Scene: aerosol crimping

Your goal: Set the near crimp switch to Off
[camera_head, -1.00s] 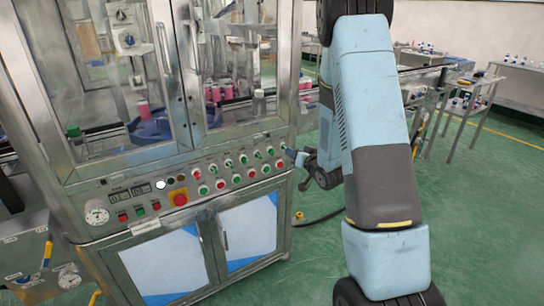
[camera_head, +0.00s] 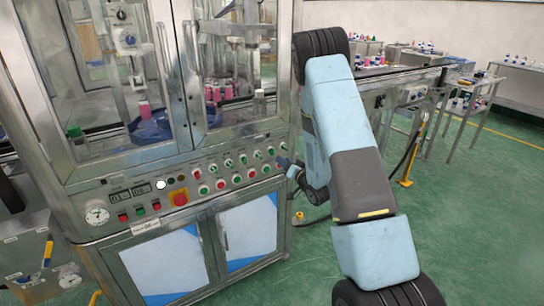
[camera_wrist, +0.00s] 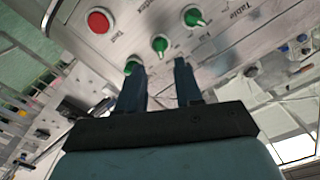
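The machine's control panel (camera_head: 215,178) carries rows of green switches and red and green buttons. My gripper (camera_head: 283,162) is at the right end of this panel. In the wrist view, my gripper (camera_wrist: 158,65) has its two dark fingers apart, with nothing between them. Three green switches show near its tips: an upper one (camera_wrist: 195,16), a middle one (camera_wrist: 160,45) just beyond the finger gap, and a lower-left one (camera_wrist: 132,63) partly hidden by the left finger. I cannot read which label is the near crimp switch, nor tell whether a finger touches a switch.
A red button (camera_wrist: 98,20) sits left of the switches in the wrist view. A yellow and red emergency stop (camera_head: 179,198) is on the panel's left half. Glass doors stand above the panel and cabinet doors (camera_head: 248,235) below. Green floor is open at right.

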